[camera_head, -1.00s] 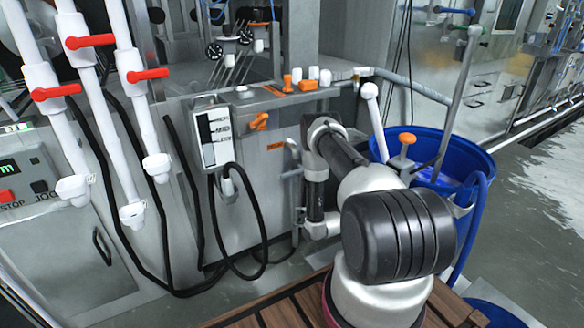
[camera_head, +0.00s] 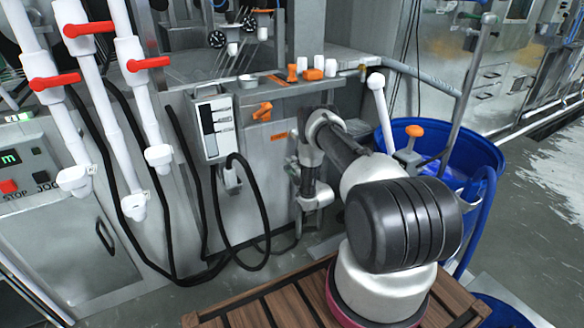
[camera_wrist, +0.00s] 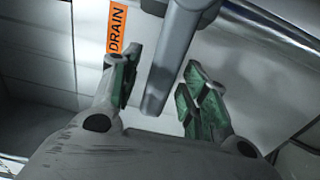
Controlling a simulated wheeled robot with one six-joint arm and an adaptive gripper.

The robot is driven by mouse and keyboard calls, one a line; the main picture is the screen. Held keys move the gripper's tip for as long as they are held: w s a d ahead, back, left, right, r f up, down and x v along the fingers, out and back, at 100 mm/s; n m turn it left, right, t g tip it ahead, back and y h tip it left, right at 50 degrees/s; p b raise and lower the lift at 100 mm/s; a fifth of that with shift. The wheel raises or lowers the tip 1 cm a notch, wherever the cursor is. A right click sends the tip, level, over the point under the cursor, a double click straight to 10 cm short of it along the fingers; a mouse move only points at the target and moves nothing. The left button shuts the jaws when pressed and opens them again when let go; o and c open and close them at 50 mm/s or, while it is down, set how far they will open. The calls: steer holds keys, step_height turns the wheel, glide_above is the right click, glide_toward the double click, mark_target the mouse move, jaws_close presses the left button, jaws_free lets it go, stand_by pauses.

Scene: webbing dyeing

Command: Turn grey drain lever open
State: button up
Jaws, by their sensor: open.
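The grey drain lever (camera_wrist: 172,65) is a flat bar in the wrist view, coming down from the top to a rounded free end. It sits between the two green-padded fingers of my gripper (camera_wrist: 160,76). The fingers are apart, with visible gaps on both sides of the lever. An orange DRAIN label (camera_wrist: 117,32) is on the pale panel just left of the lever; it also shows in the head view (camera_head: 279,137). In the head view my arm reaches to the tank front beside this label. My fingers and their relation to the lever are not clear there.
A blue tub (camera_head: 470,150) with a hose stands right of my arm. A control box (camera_head: 214,127) with a looping black cable hangs left of it. White pipes with red handles (camera_head: 54,81) are farther left. A wooden slatted platform (camera_head: 265,308) lies in front.

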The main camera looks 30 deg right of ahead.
jaws_close()
